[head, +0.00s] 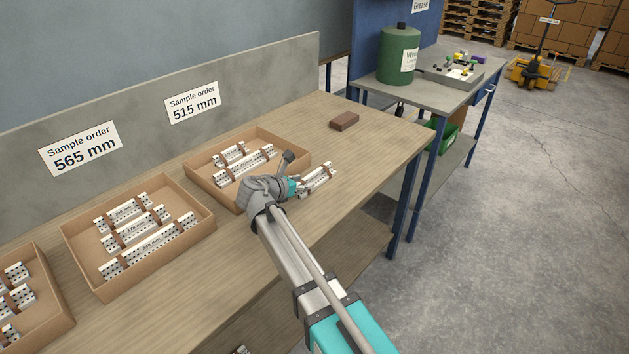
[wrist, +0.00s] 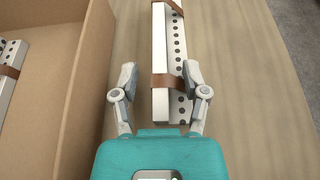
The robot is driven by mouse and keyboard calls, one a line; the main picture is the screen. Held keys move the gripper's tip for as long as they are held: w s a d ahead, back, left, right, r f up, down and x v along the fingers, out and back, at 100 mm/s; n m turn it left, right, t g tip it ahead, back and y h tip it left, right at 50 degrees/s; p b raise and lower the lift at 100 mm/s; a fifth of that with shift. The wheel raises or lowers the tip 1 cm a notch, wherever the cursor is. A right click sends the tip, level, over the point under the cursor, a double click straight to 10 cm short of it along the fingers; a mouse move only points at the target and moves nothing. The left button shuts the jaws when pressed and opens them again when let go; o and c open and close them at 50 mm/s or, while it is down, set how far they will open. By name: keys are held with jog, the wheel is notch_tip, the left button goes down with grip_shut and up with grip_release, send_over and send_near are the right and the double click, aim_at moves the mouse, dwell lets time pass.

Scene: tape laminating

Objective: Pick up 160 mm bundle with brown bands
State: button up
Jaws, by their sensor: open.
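A white perforated bundle with brown bands (head: 318,180) lies on the wooden table to the right of the nearest cardboard tray. It also shows in the wrist view (wrist: 161,54), lying lengthwise away from me, with two brown bands in sight; its length cannot be read. My gripper (wrist: 158,78) is open, with one finger on each side of the bundle near its closer band. In the head view my gripper (head: 297,190) is at the bundle's near left end. Whether the fingers touch the bundle cannot be told.
A cardboard tray (head: 190,164) with banded bundles stands beside my gripper, its wall close to the left finger. Another tray (head: 208,228) of bundles is further left, and part of a third (head: 70,318). A brown block (head: 344,121) lies towards the back.

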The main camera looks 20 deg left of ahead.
grip_shut()
jog(key=shift+r, duration=0.2)
dwell(0.4)
notch_tip(320, 180, up, 3)
jog(key=p, duration=0.3)
jog(key=shift+f, duration=0.1)
jog(key=s+d+r+p, duration=0.1)
jog(key=s+r+p, duration=0.8)
jog(key=s, duration=0.5)
jog(key=shift+d+r+p, duration=0.4)
jog(key=shift+p, duration=0.1)
